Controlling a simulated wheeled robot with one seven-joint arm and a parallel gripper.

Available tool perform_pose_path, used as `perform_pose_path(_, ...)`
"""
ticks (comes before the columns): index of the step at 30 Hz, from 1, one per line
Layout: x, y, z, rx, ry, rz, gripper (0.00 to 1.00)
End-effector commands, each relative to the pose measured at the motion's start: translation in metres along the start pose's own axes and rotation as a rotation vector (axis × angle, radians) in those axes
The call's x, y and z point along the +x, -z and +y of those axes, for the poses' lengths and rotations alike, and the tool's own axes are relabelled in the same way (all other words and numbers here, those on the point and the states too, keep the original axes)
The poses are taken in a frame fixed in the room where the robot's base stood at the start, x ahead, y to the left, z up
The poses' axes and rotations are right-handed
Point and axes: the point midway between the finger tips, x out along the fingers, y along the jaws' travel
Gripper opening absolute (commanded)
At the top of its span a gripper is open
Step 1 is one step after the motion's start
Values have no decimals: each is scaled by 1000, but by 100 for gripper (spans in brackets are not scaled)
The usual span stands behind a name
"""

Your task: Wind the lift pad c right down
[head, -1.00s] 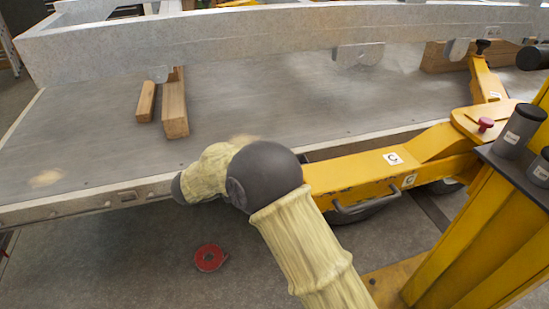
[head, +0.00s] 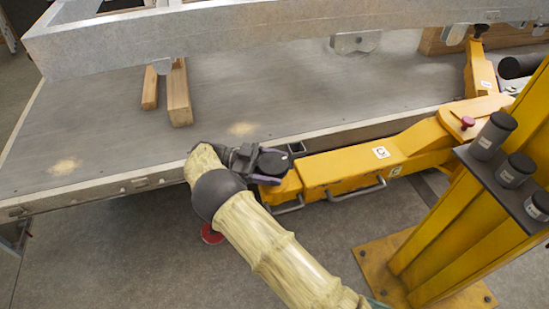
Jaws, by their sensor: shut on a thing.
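The pad stands well below the raised grey metal frame (head: 220,37). My wrist and the jaws hide part of the pad's near and left side, and its screw does not show.
The grey deck edge (head: 120,186) runs just behind my wrist. The yellow post (head: 450,220) with labelled dark cylinders (head: 492,136) stands at right. A towing-type handle (head: 357,190) juts from the arm's near side. Timber blocks (head: 178,95) lie on the deck. A red ring (head: 211,234) lies on the floor.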

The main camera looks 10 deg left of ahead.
Motion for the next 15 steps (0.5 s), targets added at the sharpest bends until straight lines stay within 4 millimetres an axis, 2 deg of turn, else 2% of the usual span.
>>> perform_pose_path(1,0,9,-1,9,-13,8,53)
perform_pose_path(15,0,7,-1,7,-56,7,53)
